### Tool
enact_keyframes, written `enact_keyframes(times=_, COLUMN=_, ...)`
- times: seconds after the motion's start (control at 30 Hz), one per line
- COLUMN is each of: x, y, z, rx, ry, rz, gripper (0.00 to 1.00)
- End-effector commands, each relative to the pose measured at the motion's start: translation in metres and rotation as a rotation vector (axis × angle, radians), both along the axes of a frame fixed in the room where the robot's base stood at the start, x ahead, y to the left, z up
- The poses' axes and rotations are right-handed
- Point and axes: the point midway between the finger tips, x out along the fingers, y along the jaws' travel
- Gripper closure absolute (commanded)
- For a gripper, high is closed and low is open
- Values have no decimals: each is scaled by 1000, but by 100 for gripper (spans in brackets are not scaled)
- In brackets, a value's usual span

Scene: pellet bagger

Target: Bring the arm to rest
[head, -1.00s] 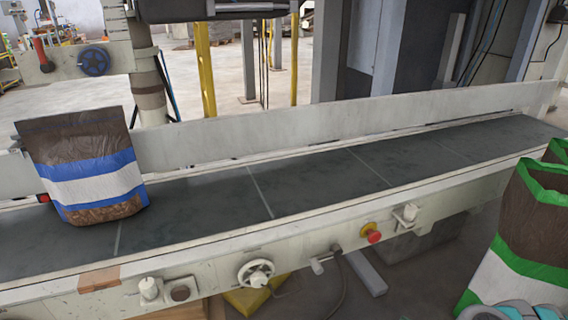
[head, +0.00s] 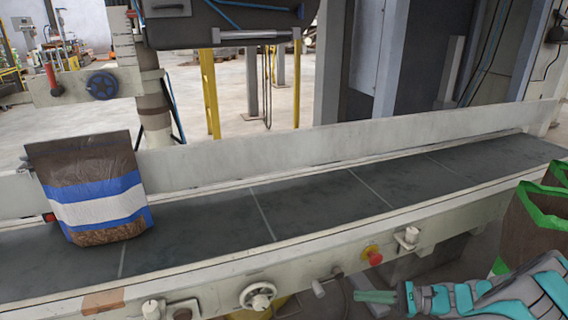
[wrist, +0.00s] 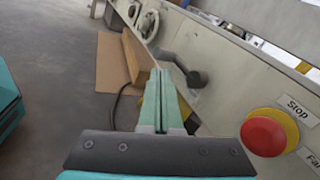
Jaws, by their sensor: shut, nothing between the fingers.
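My gripper (head: 376,297) is at the lower right of the head view, in front of the conveyor's near side. Its green fingers are shut together with nothing between them. They also show in the middle of the wrist view (wrist: 161,105), pointing along the conveyor's side panel. My teal and grey arm reaches in from the lower right corner of the head view. The red stop button (wrist: 264,136) is close to the right of the fingers in the wrist view and sits on the panel in the head view (head: 372,256).
A brown, blue and white bag (head: 97,200) stands on the left of the dark conveyor belt (head: 310,206). Green-edged brown bags (head: 530,225) stand at the right. A handwheel (head: 258,296) and knobs stick out from the panel. Bare floor (wrist: 50,60) shows in the wrist view.

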Motion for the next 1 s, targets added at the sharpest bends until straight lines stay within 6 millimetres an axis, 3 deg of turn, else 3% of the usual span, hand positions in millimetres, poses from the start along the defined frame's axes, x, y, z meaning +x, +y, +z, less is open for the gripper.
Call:
enact_keyframes(times=0.03, x=-3, y=15, z=22, rx=-26, ry=-33, rz=54, gripper=100)
enact_keyframes(times=0.2, x=-25, y=60, z=68, rx=-120, ry=-121, rz=224, gripper=100)
enact_keyframes(times=0.5, x=-83, y=117, z=130, rx=-314, ry=-272, rz=505, gripper=100)
enact_keyframes(times=0.73, x=-135, y=139, z=160, rx=-488, ry=-383, rz=697, gripper=100)
enact_keyframes(times=1.0, x=-194, y=140, z=184, rx=-709, ry=-502, rz=894, gripper=100)
